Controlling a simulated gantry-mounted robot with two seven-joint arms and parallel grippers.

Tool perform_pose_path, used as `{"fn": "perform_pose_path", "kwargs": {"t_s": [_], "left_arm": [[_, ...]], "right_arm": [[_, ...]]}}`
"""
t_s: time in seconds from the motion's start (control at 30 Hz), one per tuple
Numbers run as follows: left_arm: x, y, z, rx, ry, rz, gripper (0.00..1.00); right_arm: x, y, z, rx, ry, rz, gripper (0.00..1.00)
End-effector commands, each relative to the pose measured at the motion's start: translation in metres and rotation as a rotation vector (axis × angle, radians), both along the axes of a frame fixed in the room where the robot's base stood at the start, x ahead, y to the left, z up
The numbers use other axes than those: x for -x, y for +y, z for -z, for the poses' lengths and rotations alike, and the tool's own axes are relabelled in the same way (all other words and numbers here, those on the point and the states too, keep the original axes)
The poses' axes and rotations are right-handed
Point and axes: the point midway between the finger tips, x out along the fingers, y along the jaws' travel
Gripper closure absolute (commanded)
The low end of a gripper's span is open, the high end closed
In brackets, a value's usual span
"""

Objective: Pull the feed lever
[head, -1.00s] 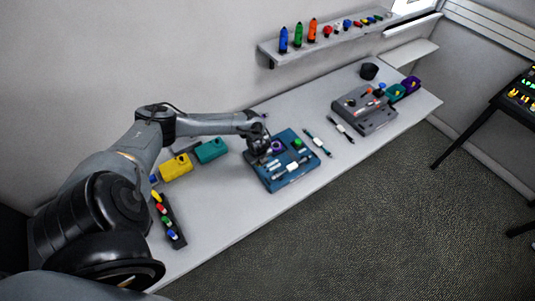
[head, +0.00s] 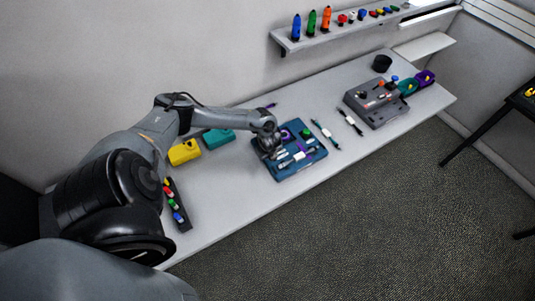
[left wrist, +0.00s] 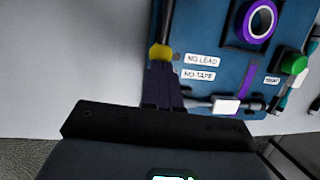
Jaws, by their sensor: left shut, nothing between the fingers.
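The blue machine (head: 285,176) lies on the bench, with a purple tape roll, a green button (head: 307,135) and a cable with a white tag (head: 299,156) on it. In the left wrist view a dark rod with a yellow end (left wrist: 160,51), which looks like the feed lever, lies along the machine's left side (left wrist: 200,25). My left gripper (left wrist: 162,72) is shut with nothing between its fingers. Its tips are right at the yellow end; I cannot tell whether they touch. In the head view the arm hides the lever. My right gripper is out of view.
Labels reading NO LEAD (left wrist: 202,60) and NO TAPE (left wrist: 198,75) are on the machine. Loose cables (head: 325,134) and a grey machine (head: 376,104) lie to the right. The front bench strip is clear.

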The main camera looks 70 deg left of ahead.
Motion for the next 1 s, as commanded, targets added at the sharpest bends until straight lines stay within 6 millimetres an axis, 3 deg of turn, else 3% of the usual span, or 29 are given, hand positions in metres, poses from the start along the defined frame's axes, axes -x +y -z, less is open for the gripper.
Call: {"fn": "perform_pose_path", "kwargs": {"t_s": [0.13,0.37,0.67,1.0], "left_arm": [[0.004,-0.001,0.008,0.003,0.006,-0.005,1.00],[0.004,-0.004,-0.003,0.004,0.005,-0.004,1.00],[0.004,-0.015,-0.043,0.001,0.002,-0.002,1.00],[0.005,-0.049,-0.095,0.000,0.000,0.002,1.00]], "right_arm": [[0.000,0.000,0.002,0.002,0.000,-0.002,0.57],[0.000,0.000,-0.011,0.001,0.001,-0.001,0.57],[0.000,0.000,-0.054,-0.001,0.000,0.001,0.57],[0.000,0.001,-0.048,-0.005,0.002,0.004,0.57]]}}
